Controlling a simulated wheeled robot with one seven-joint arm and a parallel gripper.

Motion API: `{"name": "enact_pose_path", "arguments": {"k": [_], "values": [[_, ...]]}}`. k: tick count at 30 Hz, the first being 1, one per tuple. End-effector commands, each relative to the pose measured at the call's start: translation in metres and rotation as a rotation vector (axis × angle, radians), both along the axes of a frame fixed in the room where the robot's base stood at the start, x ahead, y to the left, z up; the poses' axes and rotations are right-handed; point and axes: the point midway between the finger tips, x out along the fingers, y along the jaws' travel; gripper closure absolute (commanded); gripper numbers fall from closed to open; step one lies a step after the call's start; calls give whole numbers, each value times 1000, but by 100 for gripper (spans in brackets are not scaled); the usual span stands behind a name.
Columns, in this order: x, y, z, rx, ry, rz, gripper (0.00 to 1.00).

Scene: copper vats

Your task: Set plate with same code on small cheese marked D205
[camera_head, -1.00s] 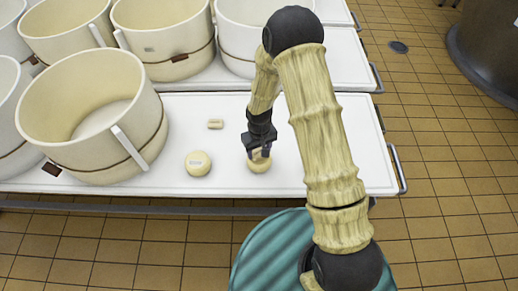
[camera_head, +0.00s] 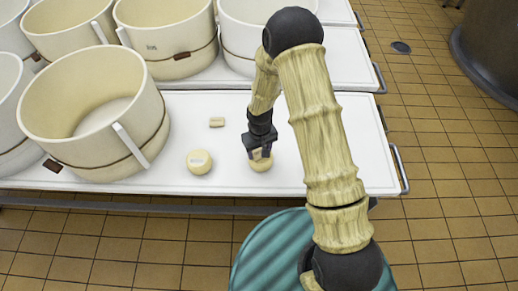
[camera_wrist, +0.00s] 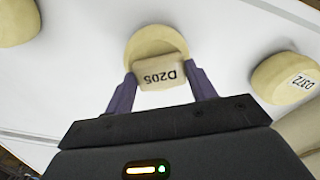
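A small tan plate marked D205 (camera_wrist: 162,75) sits between the fingers of my gripper (camera_wrist: 162,82) in the wrist view, and its code reads upside down. The fingers are against its two sides. A round pale yellow small cheese (camera_wrist: 155,42) is directly behind the plate, and the plate overlaps its face. I cannot tell whether the plate rests on it or is just above it; any code on that cheese is covered. In the head view, my gripper (camera_head: 260,150) is low over this cheese (camera_head: 261,164) on the white table.
Another cheese, marked D372 (camera_wrist: 287,79), stands to one side; it shows left of my gripper in the head view (camera_head: 199,162). A third round cheese (camera_wrist: 14,22) is in the wrist view's corner. A loose tan plate (camera_head: 217,122) lies behind. Large vats (camera_head: 92,115) crowd the left.

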Motion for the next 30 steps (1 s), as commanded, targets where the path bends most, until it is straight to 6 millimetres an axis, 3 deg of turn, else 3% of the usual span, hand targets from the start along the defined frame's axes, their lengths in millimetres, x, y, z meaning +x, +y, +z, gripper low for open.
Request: {"name": "enact_pose_path", "arguments": {"k": [1, 4, 17, 30], "values": [[1, -2, 0, 0, 0, -4, 37], [1, -3, 0, 0, 0, -6, 19], [0, 2, 9, -1, -1, 3, 19], [0, 0, 89, 1, -4, 0, 19]]}}
